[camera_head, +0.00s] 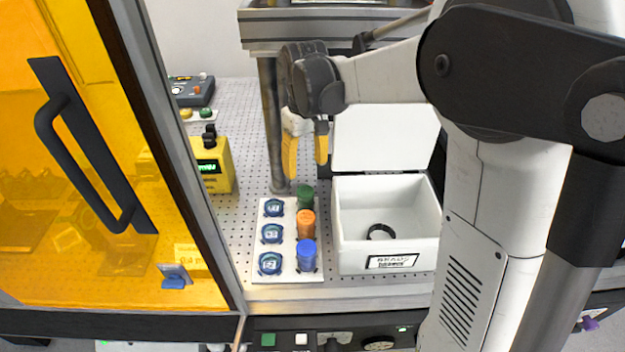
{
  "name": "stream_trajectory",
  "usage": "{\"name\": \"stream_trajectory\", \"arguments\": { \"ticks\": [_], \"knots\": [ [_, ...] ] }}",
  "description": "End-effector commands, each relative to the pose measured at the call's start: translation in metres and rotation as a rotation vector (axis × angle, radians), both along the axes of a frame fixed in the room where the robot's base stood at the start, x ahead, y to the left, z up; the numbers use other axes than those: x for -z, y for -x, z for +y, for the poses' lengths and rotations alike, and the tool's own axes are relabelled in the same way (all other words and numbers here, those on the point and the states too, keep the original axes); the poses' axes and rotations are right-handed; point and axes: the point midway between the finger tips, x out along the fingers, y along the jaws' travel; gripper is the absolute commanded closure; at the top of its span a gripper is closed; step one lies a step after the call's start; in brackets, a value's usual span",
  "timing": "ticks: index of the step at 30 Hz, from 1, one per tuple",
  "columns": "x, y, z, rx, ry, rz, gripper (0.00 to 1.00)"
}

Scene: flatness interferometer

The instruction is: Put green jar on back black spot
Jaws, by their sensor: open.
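The green jar (305,194) stands at the back of the right column of a white tray (289,278). The fingers look apart from the jar; the exact height gap is hard to judge. A black ring-shaped spot (381,232) shows on the floor of an open white box (347,254). I cannot make out a second black spot.
Three round blue-rimmed pieces (271,233) fill the tray's left column. The box's lid (378,137) stands raised behind it. A metal post (269,120) rises behind the tray. A yellow device (213,165) and an orange door (60,150) with a black handle are at left.

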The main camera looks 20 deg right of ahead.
Motion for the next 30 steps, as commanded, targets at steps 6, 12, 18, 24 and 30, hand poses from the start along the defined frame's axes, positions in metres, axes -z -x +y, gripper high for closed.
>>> {"name": "stream_trajectory", "arguments": {
  "ticks": [6, 12, 18, 24, 30],
  "knots": [
    [-0.031, 0.037, 0.001, 0.045, -0.001, -0.102, 0.41],
    [-0.06, 0.103, 0.001, 0.129, -0.015, -0.289, 0.41],
    [-0.061, 0.161, 0.002, 0.206, -0.046, -0.47, 0.41],
    [-0.05, 0.191, 0.002, 0.252, -0.071, -0.579, 0.41],
    [-0.047, 0.196, 0.002, 0.264, -0.079, -0.607, 0.41]
  ]
}}
